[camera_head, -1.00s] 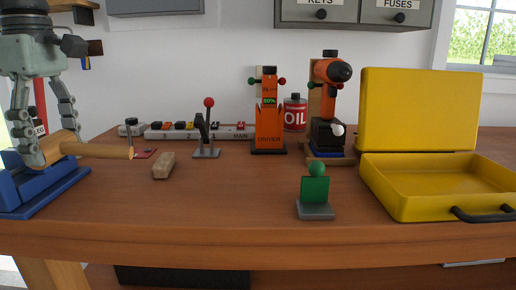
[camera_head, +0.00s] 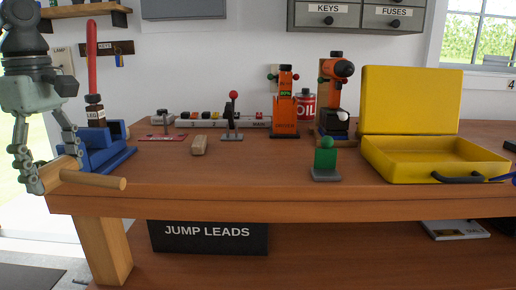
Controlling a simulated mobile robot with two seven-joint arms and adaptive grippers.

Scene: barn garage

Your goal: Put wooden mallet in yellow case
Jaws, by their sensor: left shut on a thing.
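My left gripper (camera_head: 52,168) is at the left and is shut on the wooden mallet (camera_head: 95,180). The mallet's pale handle points right, roughly level, at the table's front left corner. Its head end is partly hidden by my fingers. The yellow case (camera_head: 374,170) stands open and empty on the right of the table, with its lid (camera_head: 410,100) upright at the back and a dark handle at the front. The mallet is far to the left of the case. My right gripper is not in view.
A blue vise-like tool (camera_head: 105,150) is just behind the mallet. The front table strip is clear.

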